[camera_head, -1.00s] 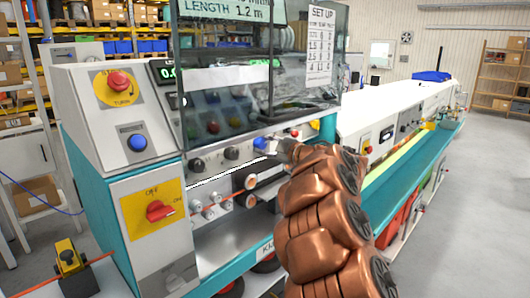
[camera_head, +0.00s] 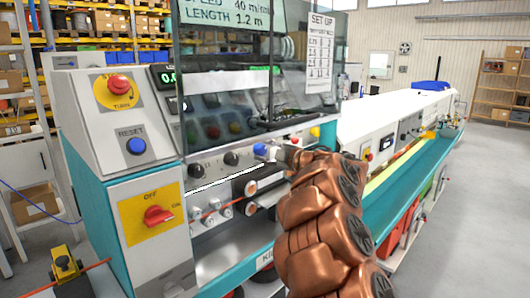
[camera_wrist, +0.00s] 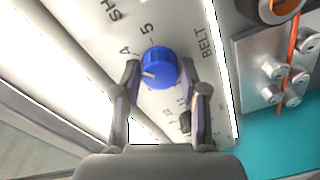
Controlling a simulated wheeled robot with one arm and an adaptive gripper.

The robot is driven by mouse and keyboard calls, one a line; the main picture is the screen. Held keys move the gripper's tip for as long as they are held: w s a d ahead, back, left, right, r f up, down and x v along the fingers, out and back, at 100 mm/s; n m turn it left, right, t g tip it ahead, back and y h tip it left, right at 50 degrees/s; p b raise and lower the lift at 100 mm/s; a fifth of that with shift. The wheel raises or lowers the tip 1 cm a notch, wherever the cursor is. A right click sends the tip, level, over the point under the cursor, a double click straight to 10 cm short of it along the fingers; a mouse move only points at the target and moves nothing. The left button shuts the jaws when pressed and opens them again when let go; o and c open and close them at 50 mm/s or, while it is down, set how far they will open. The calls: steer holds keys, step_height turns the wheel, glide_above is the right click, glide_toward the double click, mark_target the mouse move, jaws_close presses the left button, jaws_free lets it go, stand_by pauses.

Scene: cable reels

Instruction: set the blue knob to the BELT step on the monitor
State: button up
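The blue knob (camera_wrist: 158,67) sits on a pale panel in the wrist view, with a white pointer mark toward its lower left. Printed 4 and 5 stand above it, and the word BELT (camera_wrist: 205,42) is to its right. My gripper (camera_wrist: 161,72) straddles the knob, one finger on each side, with narrow gaps apparent. In the head view the blue knob (camera_head: 262,150) is at the tip of my gripper (camera_head: 280,154). The monitor (camera_head: 228,14) at the top reads SPEED 40 and LENGTH 1.2 m; its upper part is cut off. The SET UP sheet (camera_head: 320,52) is too small to read surely.
Dark knobs (camera_head: 231,158) stand left of the blue knob. A clear guard (camera_head: 225,80) hangs above the panel. Rollers with an orange cable (camera_wrist: 285,75) lie to the right in the wrist view. A red switch (camera_head: 158,215) and red stop button (camera_head: 119,84) are farther left.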

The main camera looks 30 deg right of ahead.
steer(key=shift+o, duration=1.4)
steer(key=shift+s+d, duration=0.1)
steer(key=v, duration=1.2)
